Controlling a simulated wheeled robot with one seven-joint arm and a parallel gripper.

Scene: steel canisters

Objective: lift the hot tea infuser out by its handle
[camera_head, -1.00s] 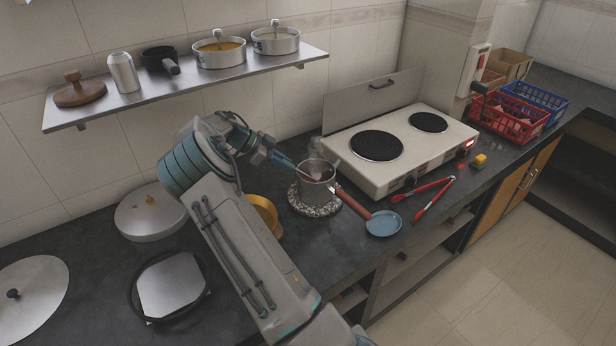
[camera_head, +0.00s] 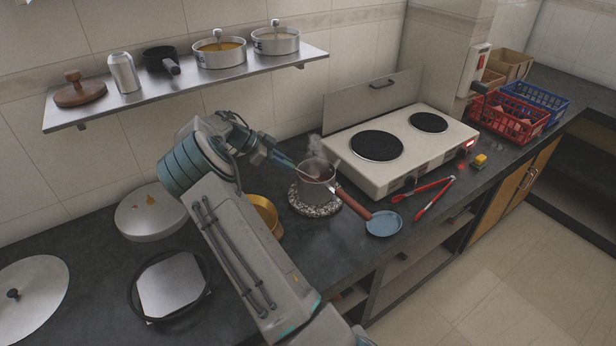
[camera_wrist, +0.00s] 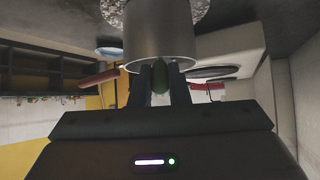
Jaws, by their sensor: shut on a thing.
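A steel pot (camera_head: 315,186) with dark reddish liquid in it stands upright on a speckled round trivet (camera_head: 313,209), with steam above it. It also shows in the wrist view (camera_wrist: 158,30), close beyond my fingers. My gripper (camera_head: 291,165) is at the pot's left rim. In the wrist view my gripper (camera_wrist: 160,82) is shut on a narrow dark green piece (camera_wrist: 160,76), which appears to be the infuser's handle. The infuser's lower part is hidden by the pot.
A small blue pan (camera_head: 383,223) with a brown handle lies right of the pot, near red tongs (camera_head: 432,198). A two-plate hob (camera_head: 400,155) stands behind. A brass bowl (camera_head: 264,212) is beside my arm. A shelf (camera_head: 200,82) with pots hangs above.

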